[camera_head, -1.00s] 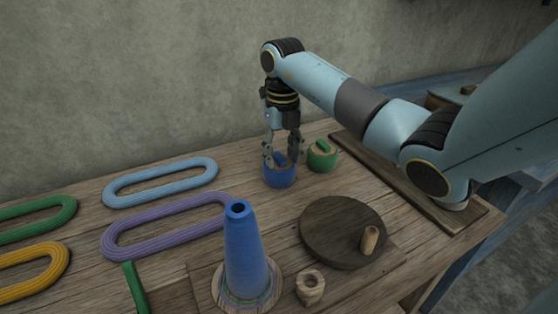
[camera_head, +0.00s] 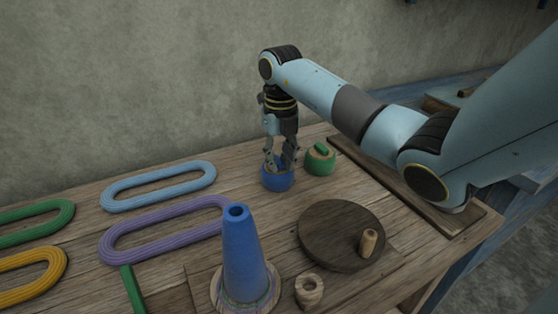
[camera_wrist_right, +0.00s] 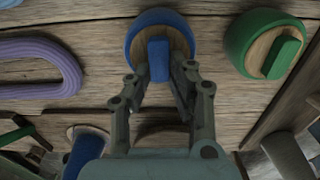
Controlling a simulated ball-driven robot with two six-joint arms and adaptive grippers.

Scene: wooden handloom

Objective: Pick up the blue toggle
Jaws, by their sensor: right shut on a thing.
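The blue toggle (camera_wrist_right: 158,58) is a small upright bar on the wooden top of a round blue base (camera_head: 277,183). In the head view it is mostly hidden by the fingers. My right gripper (camera_head: 281,164) points down over the base at the back of the table. In the right wrist view its fingers (camera_wrist_right: 160,76) come in on both sides of the toggle. The gripper is shut on the toggle, which still sits at the base's top. My left gripper is not in view.
A round green base with a green toggle (camera_head: 321,148) stands close to the right. A blue cone (camera_head: 243,255), a dark round disc with a peg (camera_head: 332,235) and a small wooden ring (camera_head: 309,289) are nearer. Light blue (camera_head: 160,185) and purple (camera_head: 150,232) yarn loops lie left.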

